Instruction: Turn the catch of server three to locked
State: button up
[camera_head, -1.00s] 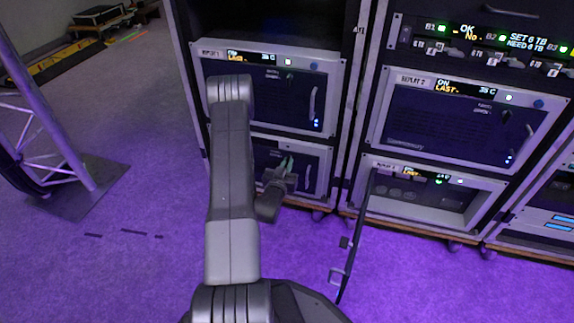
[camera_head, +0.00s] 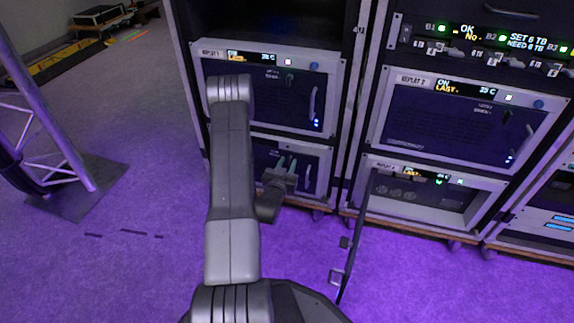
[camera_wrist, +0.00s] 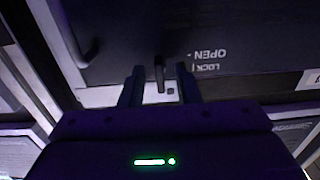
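The lower-left server (camera_head: 312,152) is partly hidden behind my arm, and I cannot read its name label. Its catch (camera_wrist: 159,72) is a small dark lever in the wrist view. It points straight along the picture's vertical, near upside-down LOCK and OPEN lettering (camera_wrist: 208,61). My gripper (camera_wrist: 159,78) is open, with one finger on each side of the catch and a visible gap to both. In the head view my gripper (camera_head: 286,165) is in front of this server's front panel, its two fingers apart.
Replay 1 (camera_head: 225,95) is directly above. Replay 2 (camera_head: 440,115) and an opened unit (camera_head: 470,212) with its door (camera_head: 350,240) swung out stand right. A truss foot (camera_head: 85,195) stands on the left. The purple floor between is clear.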

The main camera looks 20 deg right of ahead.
jog(key=p+v, duration=0.3)
jog(key=v, duration=1)
jog(key=shift+s+a, duration=0.25)
jog(key=shift+s, duration=0.05)
jog(key=b+x, duration=0.3)
jog(key=x, duration=1)
jog(key=shift+w+d, duration=0.3)
jog(key=shift+w, duration=0.05)
jog(key=shift+s+a, duration=0.1)
